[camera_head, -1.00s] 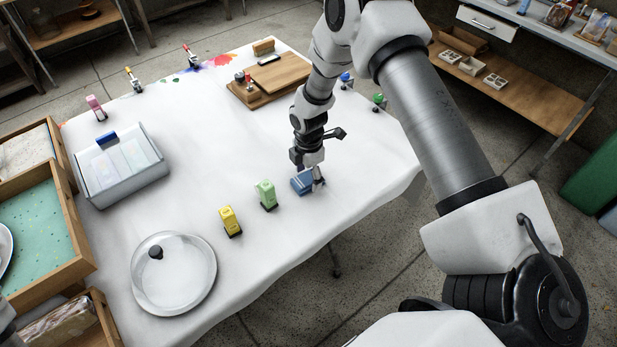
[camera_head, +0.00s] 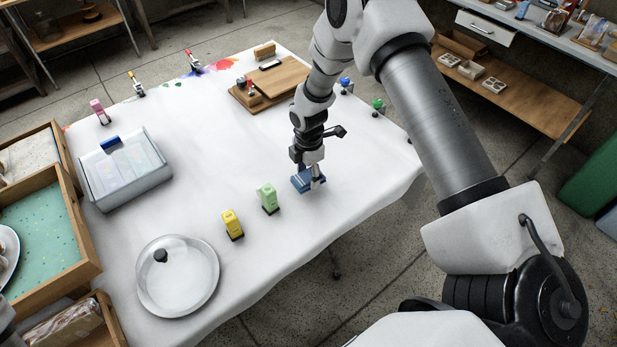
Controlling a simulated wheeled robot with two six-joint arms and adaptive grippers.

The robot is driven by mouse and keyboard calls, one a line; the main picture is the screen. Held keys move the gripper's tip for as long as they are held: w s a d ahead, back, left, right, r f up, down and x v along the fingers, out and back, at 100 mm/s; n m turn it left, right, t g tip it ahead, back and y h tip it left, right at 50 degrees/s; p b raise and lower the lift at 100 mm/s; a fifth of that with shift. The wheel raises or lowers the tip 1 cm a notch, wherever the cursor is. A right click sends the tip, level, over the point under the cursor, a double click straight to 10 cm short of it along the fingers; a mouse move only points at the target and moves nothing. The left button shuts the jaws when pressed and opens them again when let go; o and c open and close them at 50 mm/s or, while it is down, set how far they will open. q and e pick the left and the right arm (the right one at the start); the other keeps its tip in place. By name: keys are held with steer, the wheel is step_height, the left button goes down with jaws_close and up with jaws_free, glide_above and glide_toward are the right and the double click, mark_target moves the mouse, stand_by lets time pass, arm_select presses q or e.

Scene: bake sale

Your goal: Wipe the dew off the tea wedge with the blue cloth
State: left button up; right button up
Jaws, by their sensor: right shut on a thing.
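My right gripper (camera_head: 315,182) is low at the table's front right, pointing down. It is shut on a small blue thing (camera_head: 301,181) that looks like the blue cloth, at or just above the white tabletop. A green upright block (camera_head: 268,198) and a yellow upright block (camera_head: 232,223), each on a dark base, stand to its left. I cannot tell for sure which thing is the tea wedge, and any dew is too small to see.
A clear round dome (camera_head: 190,282) sits at the table's front left, with a grey bin (camera_head: 128,192) behind it. Wooden trays (camera_head: 85,262) line the left edge. A wooden board (camera_head: 285,78) lies at the back. The middle of the white table (camera_head: 200,150) is clear.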

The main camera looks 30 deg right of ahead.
steer(key=shift+r+p, duration=0.5)
steer(key=shift+r, duration=0.55)
